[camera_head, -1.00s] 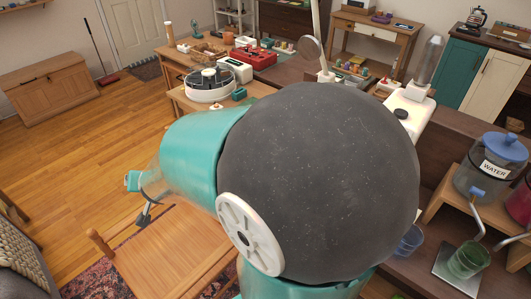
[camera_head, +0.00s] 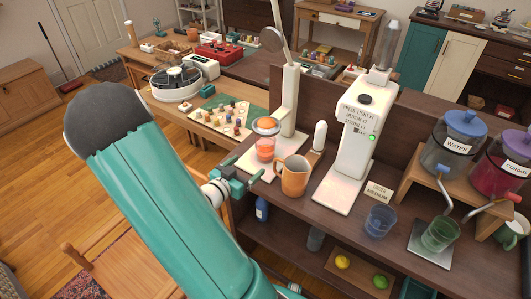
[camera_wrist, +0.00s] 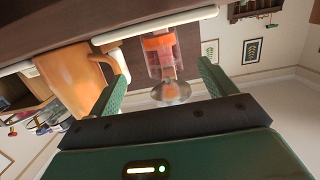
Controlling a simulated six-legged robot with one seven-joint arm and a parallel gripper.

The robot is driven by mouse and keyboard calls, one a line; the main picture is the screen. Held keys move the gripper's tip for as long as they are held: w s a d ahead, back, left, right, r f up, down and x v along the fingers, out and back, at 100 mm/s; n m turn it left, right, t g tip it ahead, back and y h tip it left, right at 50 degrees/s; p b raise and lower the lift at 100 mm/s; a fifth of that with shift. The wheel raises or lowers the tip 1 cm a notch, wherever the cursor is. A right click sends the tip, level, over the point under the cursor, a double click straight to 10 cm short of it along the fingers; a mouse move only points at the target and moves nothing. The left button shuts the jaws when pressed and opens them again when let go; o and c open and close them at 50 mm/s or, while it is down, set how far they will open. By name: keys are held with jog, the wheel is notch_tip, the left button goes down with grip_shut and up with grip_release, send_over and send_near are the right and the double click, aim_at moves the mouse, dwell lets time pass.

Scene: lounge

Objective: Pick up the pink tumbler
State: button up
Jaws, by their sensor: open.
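A clear, pinkish tumbler-like vessel with orange contents (camera_head: 265,148) stands on the white base of a press at the counter's left end. I cannot be sure that it is the pink tumbler; no other pink tumbler shows. A rounded grey piece covers its top. In the wrist view the vessel (camera_wrist: 160,48) appears ahead, between the finger lines and tilted in the picture. My gripper (camera_head: 250,172) is open and empty, just left of and in front of the vessel, apart from it. My fingers also show in the wrist view (camera_wrist: 163,76).
An orange mug (camera_head: 293,178) stands close right of the vessel. A white dispenser (camera_head: 362,140), a blue tumbler (camera_head: 380,221) and a green tumbler (camera_head: 440,235) stand farther right. The press column (camera_head: 290,100) rises behind the vessel. A low table (camera_head: 205,125) lies at the left.

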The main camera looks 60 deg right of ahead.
aim_at(259, 155)
jog(key=x, duration=0.9)
jog(key=shift+d+f, duration=0.15)
jog(key=shift+d, duration=0.1)
jog(key=c, duration=1.2)
